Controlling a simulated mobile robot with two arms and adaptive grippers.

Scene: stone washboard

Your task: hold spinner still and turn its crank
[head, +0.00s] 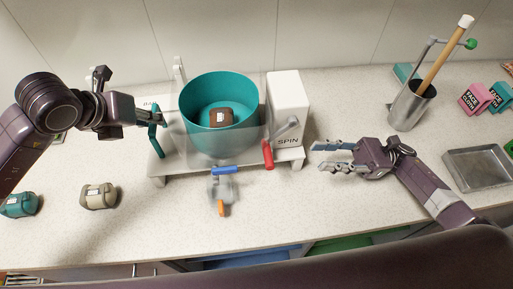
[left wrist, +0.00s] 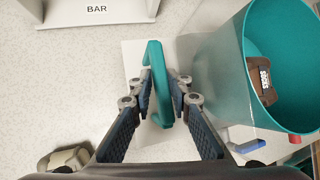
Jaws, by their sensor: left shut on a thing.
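The spinner has a teal drum (head: 190,108) on a white base, with a white box (head: 287,92) marked SPIN at its right. Its crank has a grey arm (head: 286,128) and a red grip (head: 268,154) hanging down in front. A brown bundle (head: 220,117) lies in the drum. My left gripper (head: 153,124) is shut on the teal handle (left wrist: 158,75) at the spinner's left end; the fingers sit on either side of it in the left wrist view. My right gripper (head: 317,157) is open and empty, right of the red grip and apart from it.
A tap with a blue lever (head: 225,170) stands in front of the spinner. Beige (head: 98,195) and teal (head: 18,204) bundles lie front left. A metal cup (head: 408,108) with a wooden stick, face-cloth packs (head: 474,97) and a metal tray (head: 478,168) are at the right.

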